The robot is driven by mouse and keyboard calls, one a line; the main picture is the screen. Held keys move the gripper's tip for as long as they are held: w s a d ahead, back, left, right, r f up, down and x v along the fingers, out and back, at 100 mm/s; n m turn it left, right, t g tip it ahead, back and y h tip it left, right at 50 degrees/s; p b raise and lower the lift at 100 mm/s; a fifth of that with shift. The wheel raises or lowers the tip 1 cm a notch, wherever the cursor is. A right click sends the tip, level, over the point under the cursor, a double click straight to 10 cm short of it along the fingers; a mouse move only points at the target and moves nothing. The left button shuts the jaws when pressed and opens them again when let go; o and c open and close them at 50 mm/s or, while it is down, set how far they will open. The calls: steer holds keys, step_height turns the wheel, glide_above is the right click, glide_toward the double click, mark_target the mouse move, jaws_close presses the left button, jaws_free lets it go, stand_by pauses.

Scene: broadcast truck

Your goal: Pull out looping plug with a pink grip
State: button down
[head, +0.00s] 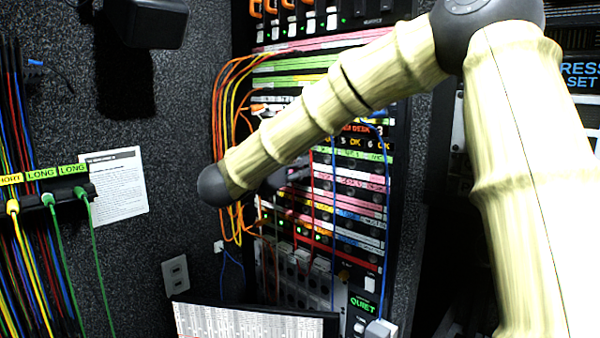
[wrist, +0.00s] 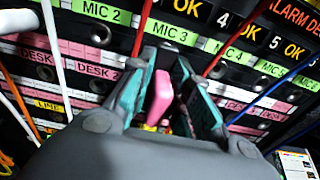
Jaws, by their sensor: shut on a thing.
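The looping plug with a pink grip (wrist: 160,98) shows in the wrist view, between the two fingers of my gripper (wrist: 166,90). The fingers are closed in on it, and its pink grip stands up between their teal pads. Its lower end, with a bit of yellow, is partly hidden by my gripper body, so I cannot tell how far it sits in the panel. In the head view my arm covers that part of the patch panel (head: 345,205), and the plug does not show there.
Red cords (wrist: 228,42), a white cord (wrist: 52,45) and a blue cord (wrist: 285,82) run close around my gripper. Label strips (wrist: 172,36) line the panel. Orange cables (head: 218,120) hang left of the rack. A sheet (head: 250,322) lies at the bottom.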

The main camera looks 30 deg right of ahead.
steer(key=shift+b+v, duration=0.8)
steer(key=shift+b, duration=0.3)
stand_by(0.8)
steer(key=shift+b+v, duration=2.1)
steer(key=shift+b, duration=0.9)
stand_by(0.5)
steer(key=shift+a+b, duration=0.35)
steer(key=shift+a, duration=0.1)
steer(key=shift+b+v, duration=1)
steer(key=shift+v, duration=0.35)
steer(key=shift+s, duration=0.1)
